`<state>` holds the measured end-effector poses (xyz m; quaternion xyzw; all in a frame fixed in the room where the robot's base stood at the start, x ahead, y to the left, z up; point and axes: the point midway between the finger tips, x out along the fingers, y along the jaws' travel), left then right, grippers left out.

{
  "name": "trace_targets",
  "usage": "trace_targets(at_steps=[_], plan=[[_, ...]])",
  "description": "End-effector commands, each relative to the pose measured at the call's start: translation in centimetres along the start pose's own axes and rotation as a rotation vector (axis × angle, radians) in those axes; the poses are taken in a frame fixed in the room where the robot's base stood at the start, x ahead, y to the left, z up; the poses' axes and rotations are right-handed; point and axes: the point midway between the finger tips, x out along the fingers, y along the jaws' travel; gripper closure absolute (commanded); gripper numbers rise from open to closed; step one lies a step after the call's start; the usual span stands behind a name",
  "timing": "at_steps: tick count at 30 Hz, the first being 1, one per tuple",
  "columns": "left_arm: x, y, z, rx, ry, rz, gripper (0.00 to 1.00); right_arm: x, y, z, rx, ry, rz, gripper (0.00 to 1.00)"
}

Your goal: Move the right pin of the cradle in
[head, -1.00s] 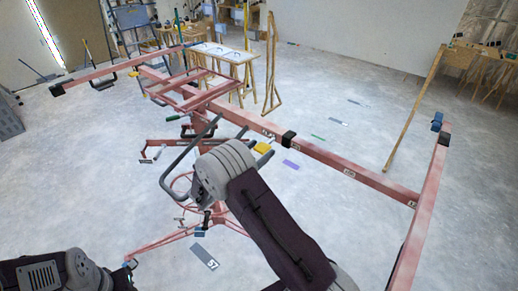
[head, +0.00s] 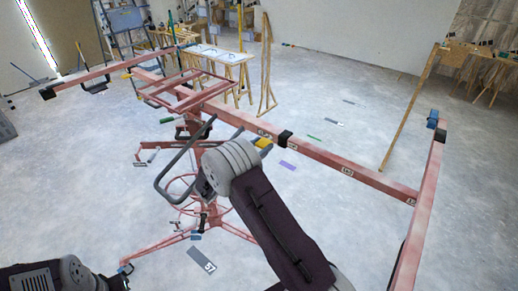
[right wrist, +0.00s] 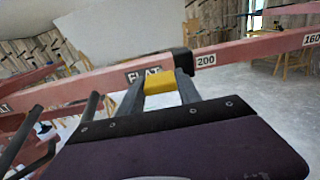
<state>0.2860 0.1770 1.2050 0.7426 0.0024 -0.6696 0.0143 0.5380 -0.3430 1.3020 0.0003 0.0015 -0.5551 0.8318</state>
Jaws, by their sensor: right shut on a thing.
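The cradle is a pink steel frame with a long beam (head: 340,164) and a cross arm at each end. In the right wrist view the beam (right wrist: 80,88) crosses the picture, with the labels FLAT and 200 beside a black collar. My right gripper (right wrist: 160,80) is shut on a yellow pin grip (right wrist: 160,87), just on the near side of the beam. The yellow grip also shows in the head view (head: 263,143), left of the black collar (head: 285,138). My right wrist hides most of the gripper there.
A red stand (head: 212,222) with spread legs and a wheel is under the beam. A dark bent tube (head: 163,196) lies left of my right wrist. A wooden post (head: 408,108) stands right. Trestle tables (head: 220,57) are at the back. Open floor lies right of the stand.

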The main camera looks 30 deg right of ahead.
Motion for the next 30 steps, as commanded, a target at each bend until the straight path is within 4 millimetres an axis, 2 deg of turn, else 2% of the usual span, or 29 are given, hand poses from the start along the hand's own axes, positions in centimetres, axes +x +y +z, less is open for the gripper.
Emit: trace_targets(at_steps=[1, 3, 13, 16, 24, 30], plan=[[-0.1, 0.0, 0.0, 0.0, 0.0, 0.0, 0.62, 0.0, 0.1, 0.3, 0.005, -0.006, -0.001, 0.54], [-0.1, 0.0, 0.0, 0.0, 0.0, 0.0, 0.62, 0.0, 0.0, 0.3, 0.004, -0.005, -0.001, 0.37], [0.3, 0.0, 0.0, 0.0, 0.0, 0.0, 0.62, -0.3, 0.1, 0.0, 0.003, -0.003, 0.0, 0.37], [1.5, 0.0, 0.1, 0.0, 0.0, 0.0, 0.62, -1.9, 0.1, -0.4, 0.004, -0.004, 0.003, 0.37], [4.3, -0.1, 0.5, 0.0, 0.0, 0.0, 0.62, -7.7, 0.1, -0.3, 0.005, -0.004, 0.003, 0.37], [4.7, -0.1, 0.5, 0.0, 0.0, 0.0, 0.62, -9.2, 0.1, 0.1, 0.003, -0.004, 0.0, 0.37]])
